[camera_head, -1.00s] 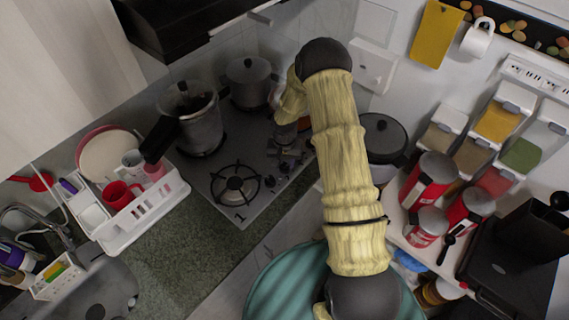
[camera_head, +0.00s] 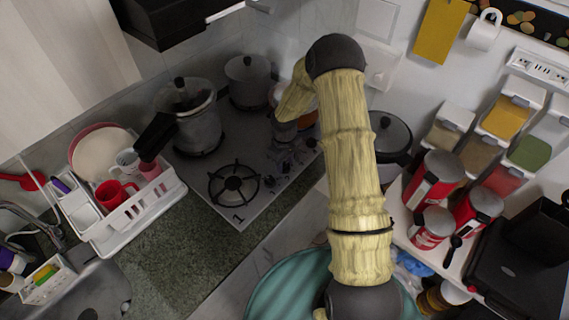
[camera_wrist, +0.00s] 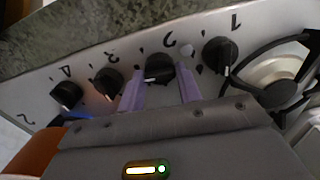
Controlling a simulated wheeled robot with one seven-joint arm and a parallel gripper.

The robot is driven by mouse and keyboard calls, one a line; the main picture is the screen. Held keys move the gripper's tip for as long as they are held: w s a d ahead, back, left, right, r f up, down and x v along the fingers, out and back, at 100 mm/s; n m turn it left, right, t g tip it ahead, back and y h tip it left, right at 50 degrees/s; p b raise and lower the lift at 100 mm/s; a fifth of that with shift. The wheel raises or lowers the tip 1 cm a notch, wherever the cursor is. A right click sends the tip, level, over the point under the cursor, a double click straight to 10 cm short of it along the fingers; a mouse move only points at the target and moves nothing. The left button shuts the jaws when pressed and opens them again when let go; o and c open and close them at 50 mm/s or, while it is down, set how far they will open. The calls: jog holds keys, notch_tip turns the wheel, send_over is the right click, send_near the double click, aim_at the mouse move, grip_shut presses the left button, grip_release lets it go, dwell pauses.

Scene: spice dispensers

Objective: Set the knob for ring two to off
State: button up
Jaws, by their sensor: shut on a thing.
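The stove (camera_head: 229,128) has a row of black knobs along its front edge, with printed numbers that appear upside down in the wrist view. The knob for ring two (camera_wrist: 160,66) is between my two purple fingertips. My gripper (camera_wrist: 161,78) is shut on it from both sides. A white mark shows low on this knob, partly hidden near the left finger. The knob for ring one (camera_wrist: 220,54) is to its right. The knobs for rings three (camera_wrist: 108,83) and four (camera_wrist: 66,95) are to its left. In the head view, my gripper (camera_head: 284,150) is small and unclear over the knob row.
A burner (camera_wrist: 278,72) lies right of the knobs in the wrist view. A dish rack (camera_head: 137,203) is at the left. Another pot (camera_head: 389,138) stands to the right of my arm.

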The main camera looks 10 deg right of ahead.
jog(key=n, duration=0.4)
jog(key=shift+n, duration=0.3)
jog(key=n, duration=0.4)
jog(key=shift+r+n, duration=0.1)
jog(key=shift+n, duration=0.2)
jog(key=n+p, duration=0.1)
jog(key=n, duration=0.3)
jog(key=shift+n, duration=0.3)
jog(key=n+p, duration=0.1)
jog(key=n, duration=0.3)
jog(key=shift+w+n, duration=0.1)
jog(key=shift+n, duration=0.3)
jog(key=o, duration=1)
